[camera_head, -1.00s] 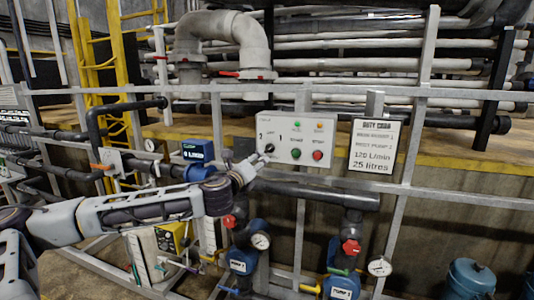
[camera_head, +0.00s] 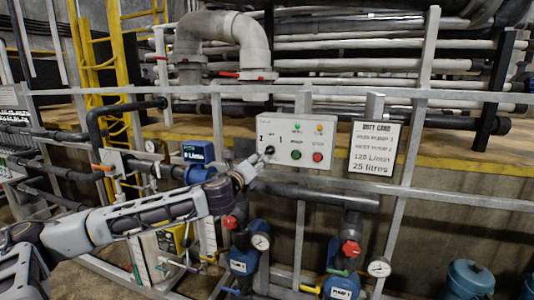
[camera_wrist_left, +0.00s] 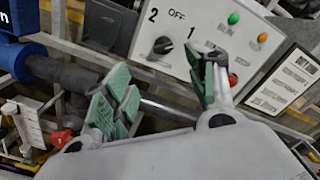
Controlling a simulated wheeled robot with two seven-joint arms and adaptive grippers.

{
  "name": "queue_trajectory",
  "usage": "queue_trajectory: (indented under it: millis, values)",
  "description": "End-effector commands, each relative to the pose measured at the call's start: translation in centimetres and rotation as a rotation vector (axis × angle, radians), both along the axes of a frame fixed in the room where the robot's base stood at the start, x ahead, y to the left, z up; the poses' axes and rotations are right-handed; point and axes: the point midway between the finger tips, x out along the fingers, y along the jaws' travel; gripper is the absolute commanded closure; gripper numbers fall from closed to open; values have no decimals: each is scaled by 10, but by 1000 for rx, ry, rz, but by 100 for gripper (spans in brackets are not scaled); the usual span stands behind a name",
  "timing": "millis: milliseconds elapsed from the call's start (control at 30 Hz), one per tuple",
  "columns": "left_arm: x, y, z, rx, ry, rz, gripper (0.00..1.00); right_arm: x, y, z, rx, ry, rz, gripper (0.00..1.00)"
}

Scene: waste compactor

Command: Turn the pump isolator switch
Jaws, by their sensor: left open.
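The control panel (camera_head: 298,141) is a pale box fixed on the grey rail. Its black rotary switch (camera_head: 270,150) sits at the panel's left, marked 2, OFF and 1. The switch also shows in the left wrist view (camera_wrist_left: 162,45), but I cannot tell which mark it points to. My left gripper (camera_head: 258,166) is just in front of and below the switch. In the left wrist view my left gripper (camera_wrist_left: 160,90) is open, its green-padded fingers wide apart and empty. The switch lies beyond the gap, apart from both fingers. My right gripper is out of view.
Green and orange lamps and green and red buttons (camera_head: 317,156) are right of the switch. A duty card sign (camera_head: 375,149) hangs further right. Dark pipes (camera_head: 315,194), blue pumps (camera_head: 243,261) and gauges stand below. A blue labelled unit (camera_head: 198,152) is left of the panel.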

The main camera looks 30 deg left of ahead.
Motion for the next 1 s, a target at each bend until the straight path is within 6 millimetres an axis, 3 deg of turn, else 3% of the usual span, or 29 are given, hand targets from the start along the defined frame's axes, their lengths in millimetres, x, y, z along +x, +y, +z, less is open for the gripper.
queue_trajectory:
  millis: [433,1000]
  values:
    - [14,-3,1,0,0,-9,43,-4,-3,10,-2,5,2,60]
    - [50,6,1,-1,-1,-7,43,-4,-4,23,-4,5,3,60]
